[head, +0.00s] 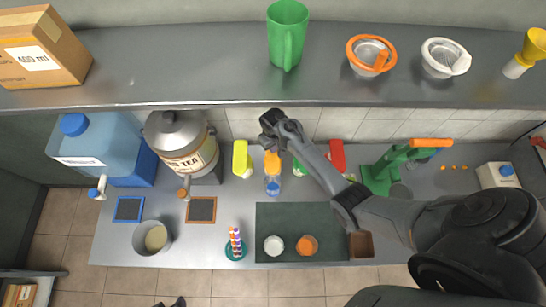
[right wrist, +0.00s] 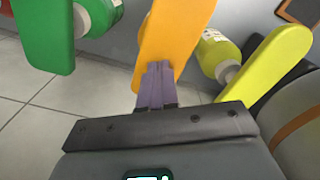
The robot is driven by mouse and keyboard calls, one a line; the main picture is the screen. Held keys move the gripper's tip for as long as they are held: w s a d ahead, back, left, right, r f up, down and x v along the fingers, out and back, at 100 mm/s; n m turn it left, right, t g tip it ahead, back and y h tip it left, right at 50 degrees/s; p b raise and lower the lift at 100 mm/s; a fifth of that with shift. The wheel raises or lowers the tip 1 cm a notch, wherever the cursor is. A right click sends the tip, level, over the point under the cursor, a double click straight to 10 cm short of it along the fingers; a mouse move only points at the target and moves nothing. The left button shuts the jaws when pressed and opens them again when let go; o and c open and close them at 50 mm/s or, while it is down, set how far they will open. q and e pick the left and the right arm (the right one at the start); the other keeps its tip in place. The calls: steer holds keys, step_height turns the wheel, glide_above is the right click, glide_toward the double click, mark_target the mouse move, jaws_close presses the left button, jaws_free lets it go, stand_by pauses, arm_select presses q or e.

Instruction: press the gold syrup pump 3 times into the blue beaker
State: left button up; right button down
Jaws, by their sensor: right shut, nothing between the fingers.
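The gold syrup pump (head: 272,162) stands in the row of pump bottles at the back of the counter. The blue beaker (head: 272,188) is just in front of it, under the pump's front end. My right gripper (head: 270,146) is shut and empty, at the top of the gold pump. In the right wrist view the shut fingertips (right wrist: 158,72) overlap the gold pump head (right wrist: 176,32); I cannot tell whether they touch it. The gold pump's bottle is mostly hidden. A small dark shape at the head view's bottom edge may be my left gripper (head: 172,302); its jaws are unclear.
A yellow pump (head: 240,158) is left of the gold one; green (head: 299,168) and red (head: 337,155) pumps are right. A green press (head: 385,172) stands further right. A tea urn (head: 185,150) is at left. A shelf (head: 190,70) overhangs the back.

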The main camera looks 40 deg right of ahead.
steer(key=shift+f+b, duration=0.75)
steer(key=shift+f, duration=0.65)
steer(key=shift+r, duration=0.1)
steer(key=shift+r+p, duration=0.15)
steer(key=shift+p, duration=0.15)
steer(key=shift+r+p, duration=0.9)
steer(key=shift+p, duration=0.1)
steer(key=shift+r, duration=1.05)
steer(key=shift+f, duration=0.1)
